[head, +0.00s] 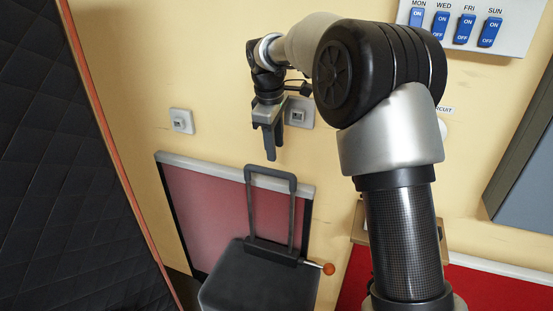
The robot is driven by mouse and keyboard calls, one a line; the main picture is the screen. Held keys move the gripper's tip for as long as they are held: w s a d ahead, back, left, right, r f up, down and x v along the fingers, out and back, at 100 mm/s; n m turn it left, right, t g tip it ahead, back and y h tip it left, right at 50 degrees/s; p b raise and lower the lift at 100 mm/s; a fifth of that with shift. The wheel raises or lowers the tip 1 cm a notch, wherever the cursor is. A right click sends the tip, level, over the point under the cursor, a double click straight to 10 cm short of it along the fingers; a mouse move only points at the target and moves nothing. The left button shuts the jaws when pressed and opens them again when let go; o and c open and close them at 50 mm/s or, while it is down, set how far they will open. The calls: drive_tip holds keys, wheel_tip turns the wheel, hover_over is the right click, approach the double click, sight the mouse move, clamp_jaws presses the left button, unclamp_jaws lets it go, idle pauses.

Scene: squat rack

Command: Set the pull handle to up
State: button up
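The pull handle (271,172) is a grey U-shaped frame rising from the back of a dark case (262,287). Its crossbar stands well above the case top, with both legs showing. My gripper (275,152) points down just above the crossbar, close to its middle in the picture. The view does not show whether the fingers touch the bar, and I see nothing held between them. They are seen nearly edge-on, so their opening is unclear.
An orange ball knob (328,268) sticks out at the case's right. A reddish panel (208,215) stands behind. A dark padded panel (70,170) fills the left. A switch board (470,22) and wall sockets (182,121) are on the yellow wall.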

wheel_tip(320, 180, up, 9)
drive_tip(key=s, duration=0.1)
drive_tip(key=shift+s+a+f+p, duration=0.15)
drive_tip(key=shift+s+a+p, duration=0.1)
drive_tip(key=shift+a+p, duration=0.05)
drive_tip(key=s+d+r+m+t+p, duration=0.1)
drive_tip(key=s+d+r+m, duration=0.25)
drive_tip(key=s, duration=0.45)
drive_tip(key=s+d+r+m+t+p, duration=0.1)
drive_tip(key=s+d+r+m, duration=0.1)
drive_tip(key=s+d+r, duration=0.35)
drive_tip(key=s+d+f+m, duration=0.1)
drive_tip(key=s+f+m, duration=0.2)
drive_tip(key=s, duration=0.7)
drive_tip(key=s+d+f+m+t+p, duration=0.1)
drive_tip(key=s+f+m, duration=0.3)
drive_tip(key=s, duration=0.6)
drive_tip(key=shift+d+f+m+t+y, duration=0.15)
drive_tip(key=shift+d+m+t+y, duration=0.2)
drive_tip(key=shift+d+m, duration=0.3)
